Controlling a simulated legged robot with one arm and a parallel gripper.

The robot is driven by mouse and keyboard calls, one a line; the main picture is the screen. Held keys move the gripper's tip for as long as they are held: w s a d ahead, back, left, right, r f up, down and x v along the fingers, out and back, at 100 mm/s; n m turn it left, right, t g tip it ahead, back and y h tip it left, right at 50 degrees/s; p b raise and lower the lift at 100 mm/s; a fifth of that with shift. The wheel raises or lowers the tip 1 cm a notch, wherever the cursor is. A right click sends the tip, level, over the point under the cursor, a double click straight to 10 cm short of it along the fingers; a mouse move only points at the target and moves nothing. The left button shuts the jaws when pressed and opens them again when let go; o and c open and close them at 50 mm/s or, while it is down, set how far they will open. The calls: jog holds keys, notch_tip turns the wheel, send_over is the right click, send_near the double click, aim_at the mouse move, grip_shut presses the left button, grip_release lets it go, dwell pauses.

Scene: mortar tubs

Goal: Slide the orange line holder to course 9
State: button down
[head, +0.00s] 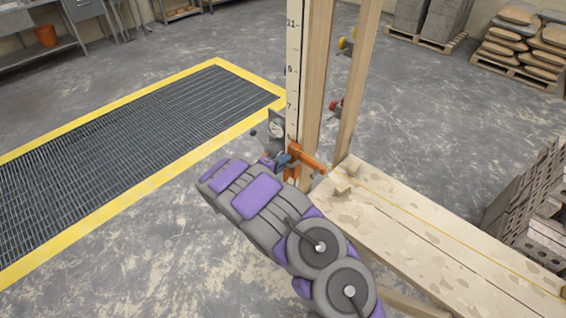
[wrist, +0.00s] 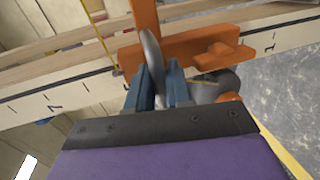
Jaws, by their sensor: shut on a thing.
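The orange line holder (head: 304,158) sits low on the numbered wooden pole (head: 293,62), below the 7 mark. My gripper (head: 284,160) is at the holder's left side. In the wrist view the blue fingers of my gripper (wrist: 160,74) are shut on a thin grey disc-like part in front of the holder's orange body. The 9 and 11 marks show higher on the pole in the head view.
A mortar-stained plank bench (head: 420,225) spreads to the lower right. A yellow-edged floor grate (head: 130,150) lies left. Bricks (head: 535,205) stand at the right edge.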

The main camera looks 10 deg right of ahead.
notch_tip(320, 180, up, 27)
jog(key=p, duration=0.4)
dwell(0.4)
jog(key=c, duration=1.2)
grip_release()
jog(key=shift+a, duration=0.1)
jog(key=p+v, duration=0.2)
jog(key=v, duration=1.5)
jog(key=shift+s+a, duration=0.1)
jog(key=shift+a, duration=0.15)
